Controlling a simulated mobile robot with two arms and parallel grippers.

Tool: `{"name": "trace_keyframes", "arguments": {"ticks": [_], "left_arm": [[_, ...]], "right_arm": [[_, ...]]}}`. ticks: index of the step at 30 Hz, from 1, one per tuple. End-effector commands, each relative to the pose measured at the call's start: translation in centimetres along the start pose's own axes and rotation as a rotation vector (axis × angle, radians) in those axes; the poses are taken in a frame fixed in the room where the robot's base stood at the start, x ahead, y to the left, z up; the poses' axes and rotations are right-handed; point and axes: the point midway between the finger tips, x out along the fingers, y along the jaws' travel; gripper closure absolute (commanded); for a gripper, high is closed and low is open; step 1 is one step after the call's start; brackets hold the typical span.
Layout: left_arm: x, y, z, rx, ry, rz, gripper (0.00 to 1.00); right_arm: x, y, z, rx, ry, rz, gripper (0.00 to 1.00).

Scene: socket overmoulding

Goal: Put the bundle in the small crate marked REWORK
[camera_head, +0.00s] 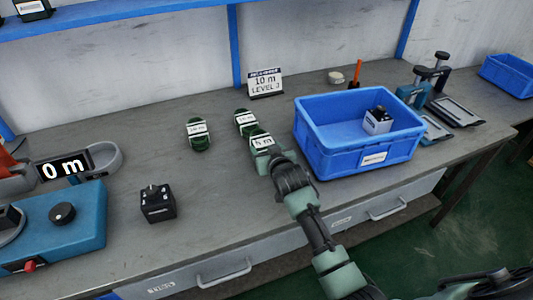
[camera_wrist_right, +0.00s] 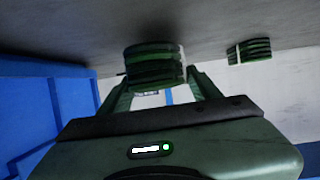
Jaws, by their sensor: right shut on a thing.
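My right gripper (camera_head: 265,148) is shut on a green bundle (camera_head: 258,138) with a white tag that seems to read 5 m. In the right wrist view the bundle (camera_wrist_right: 155,65) sits between the two fingers; I cannot tell whether it touches the bench. A blue crate (camera_head: 335,160) stands right of the gripper with a white front label too small to read. Another blue crate (camera_head: 508,75) is at the far right, with no readable marking. My left gripper is not in view.
The near blue crate holds a grey-and-black block (camera_head: 377,121). A sign (camera_head: 265,83) reading 10 m stands at the back. A black block (camera_head: 158,203) and a blue machine (camera_head: 65,225) are on the left. Black-handled fixtures (camera_head: 440,75) stand beyond the crate.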

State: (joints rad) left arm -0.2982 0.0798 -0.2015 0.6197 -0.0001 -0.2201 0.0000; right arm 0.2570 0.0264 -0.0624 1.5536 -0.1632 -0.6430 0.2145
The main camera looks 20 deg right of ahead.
Motion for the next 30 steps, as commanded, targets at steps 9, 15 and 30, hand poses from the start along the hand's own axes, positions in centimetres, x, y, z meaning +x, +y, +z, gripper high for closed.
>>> {"name": "trace_keyframes", "arguments": {"ticks": [9, 15, 30], "left_arm": [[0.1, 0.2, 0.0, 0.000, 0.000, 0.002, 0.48], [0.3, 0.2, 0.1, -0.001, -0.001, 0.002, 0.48], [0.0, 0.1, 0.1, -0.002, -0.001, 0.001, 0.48]], "right_arm": [[0.6, 0.0, 1.3, 0.002, 0.002, -0.001, 0.83], [0.7, 0.0, 1.6, 0.001, 0.002, -0.001, 0.83], [0.4, 0.0, 1.2, 0.001, 0.001, 0.000, 0.15]]}}
